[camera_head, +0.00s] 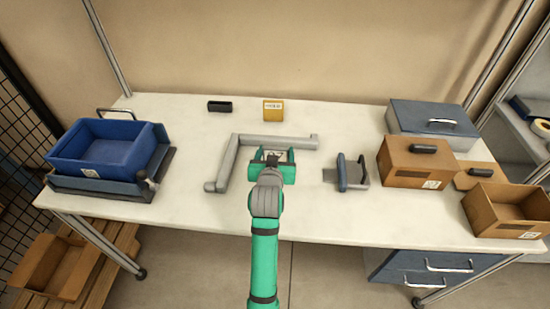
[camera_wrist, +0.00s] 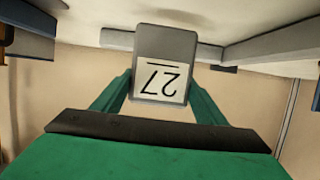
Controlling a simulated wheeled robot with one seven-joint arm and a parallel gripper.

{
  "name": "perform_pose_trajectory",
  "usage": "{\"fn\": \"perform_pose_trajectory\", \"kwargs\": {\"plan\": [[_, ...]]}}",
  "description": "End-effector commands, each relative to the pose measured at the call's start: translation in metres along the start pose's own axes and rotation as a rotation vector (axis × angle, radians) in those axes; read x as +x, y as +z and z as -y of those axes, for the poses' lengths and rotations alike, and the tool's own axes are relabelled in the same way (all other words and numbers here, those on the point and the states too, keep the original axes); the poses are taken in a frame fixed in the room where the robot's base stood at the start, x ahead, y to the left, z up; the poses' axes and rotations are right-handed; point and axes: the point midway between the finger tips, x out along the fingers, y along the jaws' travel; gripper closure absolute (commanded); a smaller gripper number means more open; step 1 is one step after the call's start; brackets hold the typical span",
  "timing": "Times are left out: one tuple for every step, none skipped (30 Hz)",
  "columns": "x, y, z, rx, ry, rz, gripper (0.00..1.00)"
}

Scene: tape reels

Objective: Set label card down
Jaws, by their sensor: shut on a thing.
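The label card (camera_wrist: 165,62) is a small grey-framed card with a white face marked 27, upside down in the wrist view. My gripper (camera_wrist: 163,92) is shut on it, with a green finger on each side. In the head view my gripper (camera_head: 272,162) is over the middle of the white table (camera_head: 320,215), inside the corner of a grey L-shaped bar (camera_head: 228,162). The card is mostly hidden there by my gripper. I cannot tell whether its lower edge touches the table.
A yellow labelled block (camera_head: 273,111) and a small black box (camera_head: 219,106) stand at the back. A blue bin (camera_head: 105,155) is at the left. A grey-blue holder (camera_head: 345,175), brown boxes (camera_head: 415,165) and a blue-grey case (camera_head: 435,120) are at the right. The front middle is clear.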

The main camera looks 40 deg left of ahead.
Motion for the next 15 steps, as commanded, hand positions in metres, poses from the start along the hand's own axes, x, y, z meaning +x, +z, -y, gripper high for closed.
{"fn": "perform_pose_trajectory", "kwargs": {"plan": [[0.002, 0.011, 0.002, -0.002, -0.003, 0.006, 0.56], [0.004, 0.014, 0.002, -0.002, -0.003, 0.005, 0.56], [0.005, 0.018, 0.002, -0.002, -0.003, 0.005, 0.56], [0.006, 0.02, 0.003, -0.003, -0.003, 0.003, 0.56], [0.007, 0.021, 0.003, -0.003, -0.003, 0.003, 0.56], [0.007, 0.023, 0.003, -0.003, -0.003, 0.003, 0.56], [0.007, 0.024, 0.003, -0.002, -0.003, 0.003, 0.56], [0.007, 0.024, 0.002, -0.002, -0.003, 0.002, 0.56], [0.007, 0.024, 0.002, -0.002, -0.002, 0.002, 0.56], [0.007, 0.024, 0.002, -0.002, -0.002, 0.002, 0.56], [0.007, 0.024, 0.002, -0.002, -0.002, 0.002, 0.56], [0.007, 0.023, 0.002, -0.002, -0.002, 0.002, 0.56], [0.007, 0.023, 0.002, -0.002, -0.002, 0.002, 0.56], [0.007, 0.024, 0.002, -0.002, -0.002, 0.002, 0.56], [0.008, 0.024, 0.002, -0.002, -0.002, 0.002, 0.56]]}}
